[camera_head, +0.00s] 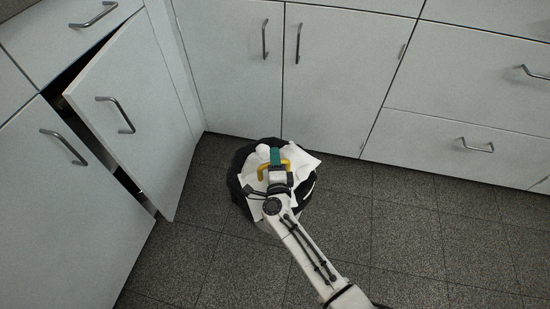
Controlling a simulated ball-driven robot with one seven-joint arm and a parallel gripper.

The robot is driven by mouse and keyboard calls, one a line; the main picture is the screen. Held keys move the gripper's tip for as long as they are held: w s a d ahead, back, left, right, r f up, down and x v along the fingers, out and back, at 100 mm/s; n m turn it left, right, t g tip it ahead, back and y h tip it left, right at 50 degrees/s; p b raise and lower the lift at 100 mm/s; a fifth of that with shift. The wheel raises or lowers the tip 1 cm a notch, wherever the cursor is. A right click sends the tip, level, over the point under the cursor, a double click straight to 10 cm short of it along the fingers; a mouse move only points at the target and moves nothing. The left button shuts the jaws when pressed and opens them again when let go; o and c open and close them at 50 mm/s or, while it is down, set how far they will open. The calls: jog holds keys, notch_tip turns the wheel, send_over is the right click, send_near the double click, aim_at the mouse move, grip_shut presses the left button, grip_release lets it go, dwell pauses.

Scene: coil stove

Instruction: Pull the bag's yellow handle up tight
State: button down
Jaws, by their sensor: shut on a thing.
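A dark bag (238,188) stands on the floor near the inner corner of the cabinets, with white crumpled material (305,162) at its top. A yellow handle (287,164) shows at the top of the bag, on both sides of my gripper's end. My gripper (275,160) is over the middle of the bag, at the handle, and is shut on it. A green part shows at the gripper's tip. My arm hides the near part of the bag, and the fingertips are too small to make out clearly.
A cabinet door (135,110) at the left stands ajar, its free edge close to the bag. White cabinets and drawers (455,140) line the back and right. The dark tiled floor (420,230) is clear to the right.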

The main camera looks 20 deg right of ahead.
notch_tip(320, 180, up, 8)
jog(key=p, duration=0.8)
jog(key=shift+f, duration=0.2)
jog(key=shift+w, duration=0.1)
jog(key=c, duration=1.1)
grip_release()
jog(key=shift+o, duration=0.2)
jog(key=p+v, duration=0.3)
jog(key=v, duration=0.8)
